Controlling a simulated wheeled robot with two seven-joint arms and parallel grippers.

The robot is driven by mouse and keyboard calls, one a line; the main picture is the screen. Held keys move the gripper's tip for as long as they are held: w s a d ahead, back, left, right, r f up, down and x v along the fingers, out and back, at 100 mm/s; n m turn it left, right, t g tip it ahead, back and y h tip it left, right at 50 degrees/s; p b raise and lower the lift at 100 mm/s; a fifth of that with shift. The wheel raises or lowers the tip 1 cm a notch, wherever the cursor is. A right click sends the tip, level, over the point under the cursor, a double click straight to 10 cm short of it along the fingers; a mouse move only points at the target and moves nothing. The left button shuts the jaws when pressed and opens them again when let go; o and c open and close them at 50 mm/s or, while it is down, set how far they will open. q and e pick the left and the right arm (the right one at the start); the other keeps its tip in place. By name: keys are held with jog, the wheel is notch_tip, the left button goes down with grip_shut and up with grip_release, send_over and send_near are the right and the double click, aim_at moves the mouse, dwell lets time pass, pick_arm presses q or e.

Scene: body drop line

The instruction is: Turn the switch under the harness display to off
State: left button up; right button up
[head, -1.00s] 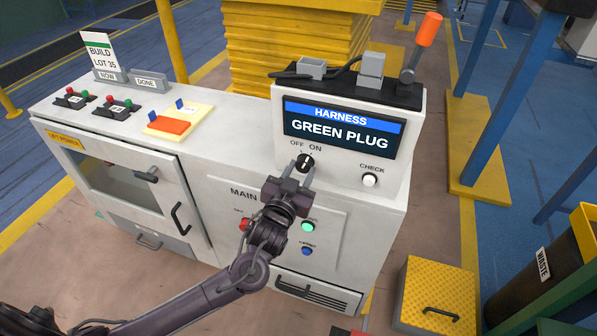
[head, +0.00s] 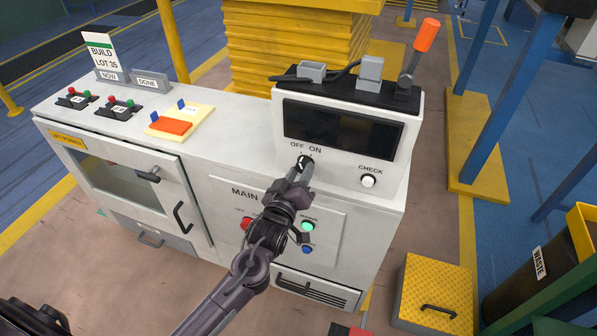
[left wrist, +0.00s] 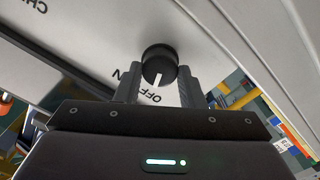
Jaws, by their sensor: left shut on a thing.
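The black rotary switch (head: 305,162) sits on the white panel under the harness display (head: 342,130), below the words OFF and ON. The display is dark and blank. My left gripper (head: 301,172) is shut on the switch knob, with one finger on each side. My right gripper is not in view.
A white CHECK button (head: 368,181) is right of the switch. Below, the main panel has a red button (head: 246,224), a green button (head: 307,226) and a blue button (head: 307,249), near my left arm. An orange-handled lever (head: 421,52) stands above the display.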

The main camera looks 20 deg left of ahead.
pick_arm(q)
jog(key=shift+a+n, duration=0.1)
jog(key=shift+n, duration=0.4)
jog(key=o, duration=1)
jog(key=shift+s+a+b, duration=0.15)
jog(key=shift+s+b, duration=0.15)
jog(key=shift+s, duration=3.55)
